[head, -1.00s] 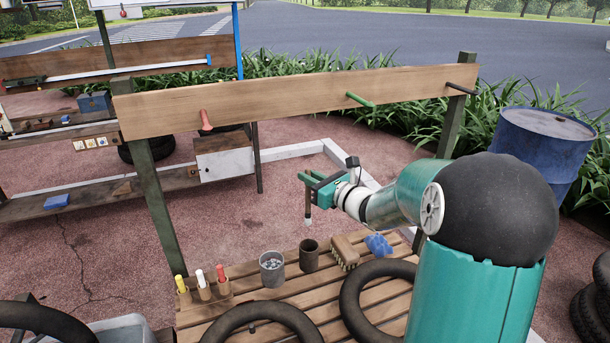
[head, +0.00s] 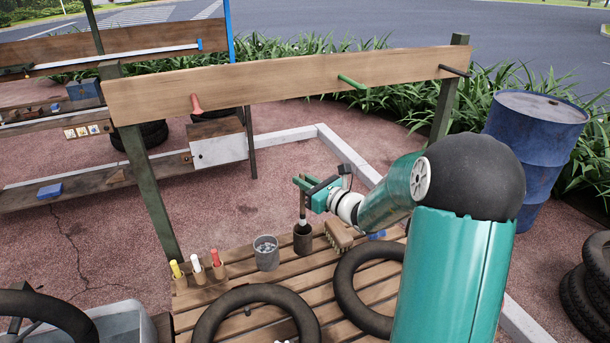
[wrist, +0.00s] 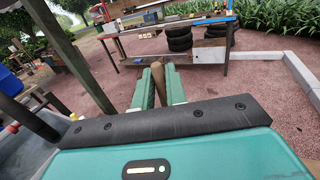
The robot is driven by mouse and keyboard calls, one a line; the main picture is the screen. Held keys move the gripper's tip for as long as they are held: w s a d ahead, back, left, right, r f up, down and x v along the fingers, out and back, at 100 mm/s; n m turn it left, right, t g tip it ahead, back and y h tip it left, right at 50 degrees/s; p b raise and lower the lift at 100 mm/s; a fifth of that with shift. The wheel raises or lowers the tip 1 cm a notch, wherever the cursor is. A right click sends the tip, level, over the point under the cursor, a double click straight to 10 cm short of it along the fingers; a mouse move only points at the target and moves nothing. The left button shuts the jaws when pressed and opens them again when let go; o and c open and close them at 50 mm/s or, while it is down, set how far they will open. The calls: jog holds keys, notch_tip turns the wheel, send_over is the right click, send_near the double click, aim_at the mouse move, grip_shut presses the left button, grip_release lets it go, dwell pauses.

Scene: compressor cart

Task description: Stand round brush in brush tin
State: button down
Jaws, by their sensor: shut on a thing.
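In the wrist view the brown handle (wrist: 158,82) shows between the green fingers.
Black tyre rings (head: 345,290) lie in front. A wooden rail (head: 285,84) with pegs runs behind.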

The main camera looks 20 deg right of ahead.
jog(key=shift+f, duration=3.35)
jog(key=c, duration=1.3)
grip_release()
jog(key=shift+c, duration=0.2)
jog(key=v, duration=1.3)
jog(key=shift+s+d, duration=0.2)
jog(key=shift+s, duration=0.15)
